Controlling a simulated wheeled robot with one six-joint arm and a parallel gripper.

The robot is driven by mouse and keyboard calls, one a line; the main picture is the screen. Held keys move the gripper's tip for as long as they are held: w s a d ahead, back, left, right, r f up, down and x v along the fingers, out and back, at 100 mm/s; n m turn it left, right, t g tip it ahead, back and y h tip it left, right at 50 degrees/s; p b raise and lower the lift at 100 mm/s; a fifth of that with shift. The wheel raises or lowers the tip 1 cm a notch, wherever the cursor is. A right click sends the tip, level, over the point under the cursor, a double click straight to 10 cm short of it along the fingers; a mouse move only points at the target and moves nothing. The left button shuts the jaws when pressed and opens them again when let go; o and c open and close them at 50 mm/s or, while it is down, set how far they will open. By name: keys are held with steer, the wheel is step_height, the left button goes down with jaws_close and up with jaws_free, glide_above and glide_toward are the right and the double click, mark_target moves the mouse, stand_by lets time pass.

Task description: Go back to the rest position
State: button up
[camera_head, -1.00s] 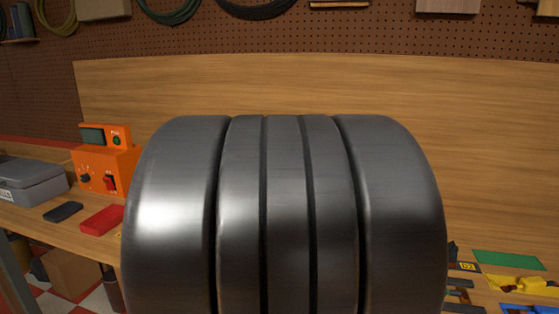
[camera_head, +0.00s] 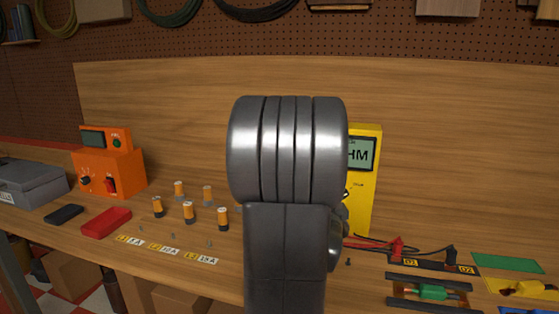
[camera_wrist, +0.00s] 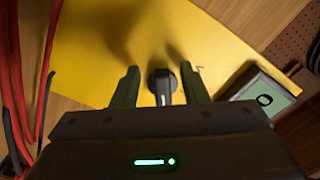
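My gripper (camera_wrist: 159,68) shows in the wrist view, with its two dark green fingers apart. A black dial (camera_wrist: 162,87) with a white mark sits between the fingers, with a small gap visible on each side. The dial is on the yellow face of a meter (camera_wrist: 95,55), whose green display (camera_wrist: 262,100) is at the right. In the head view the yellow meter (camera_head: 362,200) stands on the bench, partly hidden behind my grey arm. My gripper is hidden behind the arm there.
Red and black leads (camera_head: 395,248) lie right of the meter, and red cables (camera_wrist: 12,80) cross the left of the wrist view. A green fuse-like part (camera_head: 432,292) lies at front right.

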steer(key=shift+s+d+n+p, duration=0.1)
steer(key=shift+n+p, duration=0.7)
steer(key=shift+p, duration=0.95)
steer(key=shift+s+d+n+p, duration=0.1)
steer(key=shift+n+p, duration=0.7)
steer(key=shift+p, duration=0.9)
